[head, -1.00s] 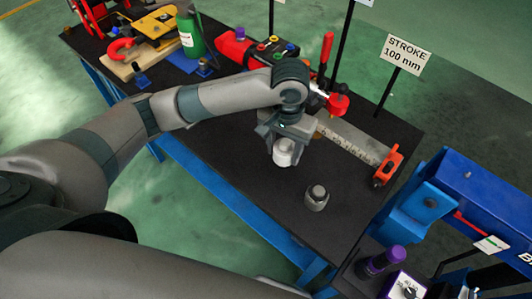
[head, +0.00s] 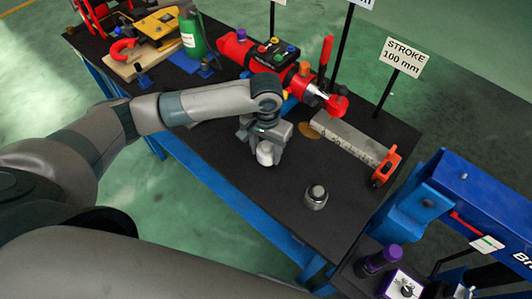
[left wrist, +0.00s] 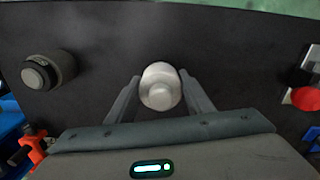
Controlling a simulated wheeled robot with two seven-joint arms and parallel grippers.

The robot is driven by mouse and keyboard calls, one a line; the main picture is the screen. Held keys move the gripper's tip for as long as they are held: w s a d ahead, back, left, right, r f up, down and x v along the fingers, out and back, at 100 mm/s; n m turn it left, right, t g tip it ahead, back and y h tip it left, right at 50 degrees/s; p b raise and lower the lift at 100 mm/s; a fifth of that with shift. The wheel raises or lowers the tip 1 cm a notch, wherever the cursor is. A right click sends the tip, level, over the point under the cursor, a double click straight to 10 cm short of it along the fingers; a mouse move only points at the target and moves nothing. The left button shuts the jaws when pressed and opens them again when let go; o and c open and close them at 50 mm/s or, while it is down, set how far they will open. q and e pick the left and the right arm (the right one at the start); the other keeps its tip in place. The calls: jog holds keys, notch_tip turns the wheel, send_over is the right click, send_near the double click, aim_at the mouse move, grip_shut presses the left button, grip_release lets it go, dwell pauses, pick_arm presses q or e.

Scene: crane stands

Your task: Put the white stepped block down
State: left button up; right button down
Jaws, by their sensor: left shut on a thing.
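The white stepped block (head: 265,155) is between the fingers of my left gripper (head: 264,160), over the dark table top. In the left wrist view the block (left wrist: 160,88) shows as a pale round piece with a smaller round step, and the fingers of my left gripper (left wrist: 160,100) close on its sides. I cannot tell whether its base touches the table. My right gripper is not in view.
A grey stepped cylinder (head: 316,197) stands to the right on the black table (head: 255,205). A metal ruler bar (head: 350,140) with an orange end clamp (head: 386,166) lies behind it. A red cylinder tool (head: 270,62) lies at the back.

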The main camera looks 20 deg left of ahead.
aim_at(266, 146)
pick_arm(q)
jog(key=shift+f, duration=1.05)
jog(key=shift+f, duration=0.1)
jog(key=o, duration=1)
jog(key=shift+o, duration=0.2)
notch_tip(266, 146, up, 11)
jog(key=shift+f+b, duration=0.2)
jog(key=shift+b, duration=0.75)
jog(key=shift+r, duration=0.85)
jog(key=shift+o, duration=0.4)
